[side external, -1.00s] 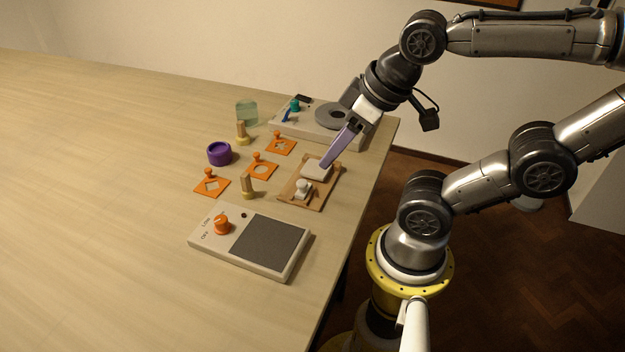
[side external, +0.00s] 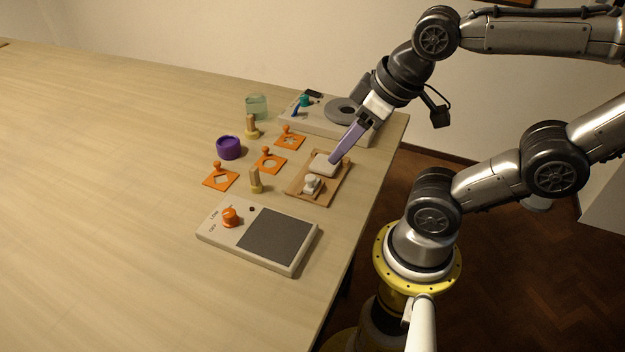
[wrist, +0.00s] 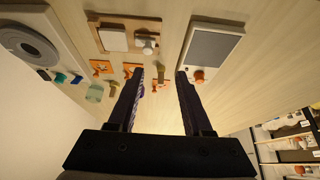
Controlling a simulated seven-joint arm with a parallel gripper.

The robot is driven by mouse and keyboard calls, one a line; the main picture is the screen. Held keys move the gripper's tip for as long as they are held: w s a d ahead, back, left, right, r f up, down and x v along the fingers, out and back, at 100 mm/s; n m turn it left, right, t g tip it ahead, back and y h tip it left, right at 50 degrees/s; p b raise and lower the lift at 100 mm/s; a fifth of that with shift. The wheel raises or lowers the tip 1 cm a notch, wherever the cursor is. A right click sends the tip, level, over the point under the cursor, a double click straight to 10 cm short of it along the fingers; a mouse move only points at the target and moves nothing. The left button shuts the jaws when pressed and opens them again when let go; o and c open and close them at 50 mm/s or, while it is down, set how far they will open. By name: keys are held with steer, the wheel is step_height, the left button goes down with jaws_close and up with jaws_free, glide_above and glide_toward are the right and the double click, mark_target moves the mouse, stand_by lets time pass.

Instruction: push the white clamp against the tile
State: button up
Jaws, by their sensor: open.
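The white clamp (side external: 312,186), a small block with a rounded knob, sits on the near part of a wooden board (side external: 297,191). The white square tile (side external: 322,166) lies on the same board, farther back. A narrow strip of board seems to show between them. In the wrist view the clamp (wrist: 146,43) is right of the tile (wrist: 114,41). My gripper (side external: 334,158) points down toward the tile's back right in the side view; I cannot tell whether it touches. In the wrist view my gripper (wrist: 160,74) has its fingers apart, with nothing held between them.
A grey-pad device with an orange knob (side external: 231,218) is in front. A device with a round grey plate (side external: 343,110) is behind. Orange plates (side external: 221,178), wooden pegs (side external: 256,181), a purple ring (side external: 229,148) and a green glass (side external: 256,106) stand left. The far left table is clear.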

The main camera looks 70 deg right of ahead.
steer(key=shift+o, duration=0.7)
step_height(320, 180, up, 3)
steer(key=m+g, duration=0.6)
steer(key=m, duration=0.3)
glide_above(310, 177)
step_height(310, 177, down, 14)
steer(key=shift+r, duration=0.1)
steer(key=shift+c, duration=0.3)
jaws_close()
steer(key=shift+r, duration=0.1)
stand_by(0.3)
